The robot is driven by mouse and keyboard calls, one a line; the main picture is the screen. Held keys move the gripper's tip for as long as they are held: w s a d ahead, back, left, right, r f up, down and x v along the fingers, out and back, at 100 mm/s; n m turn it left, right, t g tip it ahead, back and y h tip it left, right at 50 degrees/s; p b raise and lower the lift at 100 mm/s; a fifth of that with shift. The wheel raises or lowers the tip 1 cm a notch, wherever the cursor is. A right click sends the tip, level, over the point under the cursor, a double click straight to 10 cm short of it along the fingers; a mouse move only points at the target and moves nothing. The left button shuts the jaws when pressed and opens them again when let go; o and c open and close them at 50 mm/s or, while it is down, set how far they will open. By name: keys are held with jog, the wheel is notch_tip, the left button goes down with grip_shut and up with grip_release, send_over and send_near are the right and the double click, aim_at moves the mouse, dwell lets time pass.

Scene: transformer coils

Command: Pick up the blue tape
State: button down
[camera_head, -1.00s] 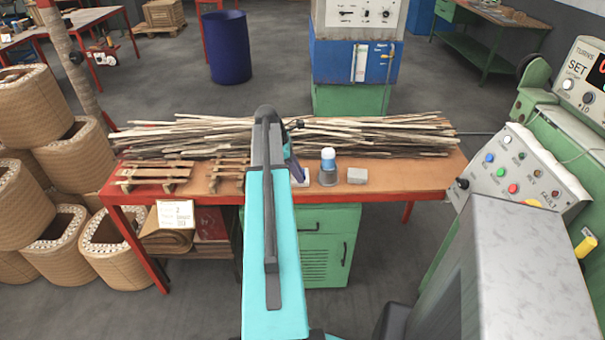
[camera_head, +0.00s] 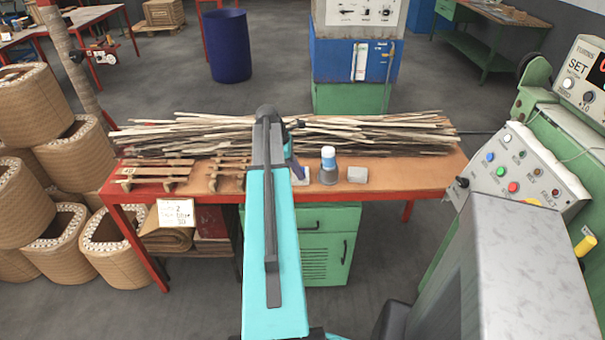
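A small upright item (camera_head: 328,155) with a white top, a blue band and a grey base stands on the orange-topped bench. It is the clearest blue item there, but I cannot tell whether it is the blue tape. My turquoise arm reaches forward over the bench, just left of this item. A narrow dark bluish part (camera_head: 296,167) shows at the right edge of my arm, and I cannot tell what it is. My gripper is hidden behind the arm, so its fingers and anything in them do not show.
The red-framed bench (camera_head: 400,178) bears a long pile of wooden sticks (camera_head: 390,133) along its back. A grey block (camera_head: 357,174) lies right of the blue-banded item. Small wooden racks (camera_head: 155,172) stand at left. A control panel (camera_head: 515,170) stands at right.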

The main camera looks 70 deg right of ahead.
jog(key=shift+r, duration=0.1)
dwell(0.3)
jog(key=shift+r+b, duration=0.55)
jog(key=shift+r, duration=0.85)
jog(key=shift+w+a+r, duration=0.15)
jog(key=shift+a+r, duration=0.1)
jog(key=w+a+r+b, duration=0.1)
jog(key=w+a+b, duration=0.2)
jog(key=w+a, duration=0.5)
jog(key=a, duration=0.5)
jog(key=shift+w+r, duration=0.2)
jog(key=shift+r, duration=0.05)
